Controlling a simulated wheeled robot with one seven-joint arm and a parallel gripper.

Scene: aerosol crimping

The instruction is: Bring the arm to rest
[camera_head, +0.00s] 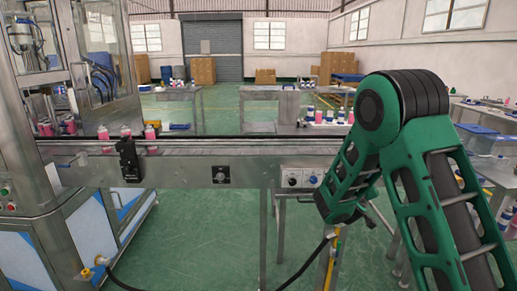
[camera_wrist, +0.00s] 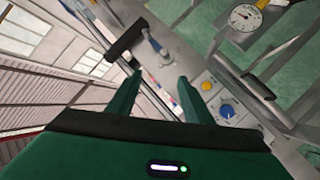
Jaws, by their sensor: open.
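My gripper (camera_wrist: 159,78) shows in the wrist view as two green fingers spread apart. Nothing is between them. Beyond the fingers is a grey metal surface with a yellow button (camera_wrist: 206,86) and a blue knob (camera_wrist: 227,111). In the head view my green arm is bent at the right, with its dark elbow joint high in the picture. Its forearm slopes down and to the left in front of the conveyor's right end. I cannot make out the gripper's fingers in the head view.
A steel conveyor (camera_head: 200,172) runs across the head view, carrying pink bottles (camera_head: 126,134) at the left beside a glazed machine (camera_head: 100,50). A round gauge (camera_wrist: 245,17) is at the wrist view's top right. Open green floor (camera_head: 225,235) lies in front of the conveyor.

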